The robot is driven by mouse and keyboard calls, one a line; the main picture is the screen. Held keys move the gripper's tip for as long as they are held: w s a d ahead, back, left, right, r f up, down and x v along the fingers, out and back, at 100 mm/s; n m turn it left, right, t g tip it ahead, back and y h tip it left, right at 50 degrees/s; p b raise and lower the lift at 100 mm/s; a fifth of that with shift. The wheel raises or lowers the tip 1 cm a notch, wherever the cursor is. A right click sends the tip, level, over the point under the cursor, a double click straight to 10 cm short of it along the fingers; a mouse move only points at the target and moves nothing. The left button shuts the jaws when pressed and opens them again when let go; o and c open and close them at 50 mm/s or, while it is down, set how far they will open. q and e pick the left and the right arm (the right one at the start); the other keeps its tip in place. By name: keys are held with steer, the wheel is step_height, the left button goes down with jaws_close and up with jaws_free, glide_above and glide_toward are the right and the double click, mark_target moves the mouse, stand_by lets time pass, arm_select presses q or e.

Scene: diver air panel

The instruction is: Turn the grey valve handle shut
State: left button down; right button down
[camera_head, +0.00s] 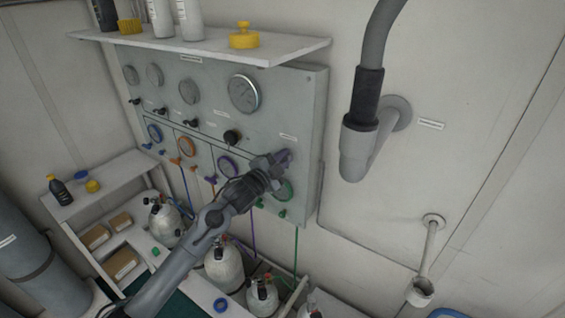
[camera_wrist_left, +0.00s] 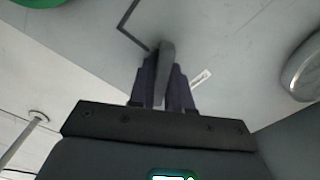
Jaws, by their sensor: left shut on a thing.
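My left gripper (camera_head: 280,160) reaches across to the right part of the grey gauge panel (camera_head: 295,100). In the left wrist view its two dark fingers (camera_wrist_left: 164,85) are shut on a flat grey handle (camera_wrist_left: 166,62). The handle stands up between the fingertips, close to the panel face, with a thin dark line beside it. In the head view the gripper hides the handle, so I cannot tell its angle there. A green ring (camera_head: 286,190) sits just below the gripper. My right gripper is in neither view.
A shelf (camera_head: 290,50) with bottles and a yellow container (camera_head: 244,36) juts out above the panel. A thick grey hose fitting (camera_head: 360,140) hangs on the wall to the right. Cylinders (camera_head: 224,265) stand below. The wall between panel and hose is mostly clear.

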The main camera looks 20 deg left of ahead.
arm_select(q)
steer(key=m+b, duration=0.2)
steer(key=m, duration=0.2)
steer(key=shift+f, duration=0.15)
steer(key=shift+m+b, duration=0.45)
steer(key=shift+m, duration=0.55)
steer(key=shift+d, duration=0.1)
steer(key=c, duration=1.1)
jaws_free()
steer(key=shift+c, duration=0.2)
steer(key=shift+s, duration=0.1)
steer(key=b+v, duration=0.2)
steer(key=v, duration=0.8)
steer(key=shift+s, duration=0.3)
steer(key=shift+f, duration=0.1)
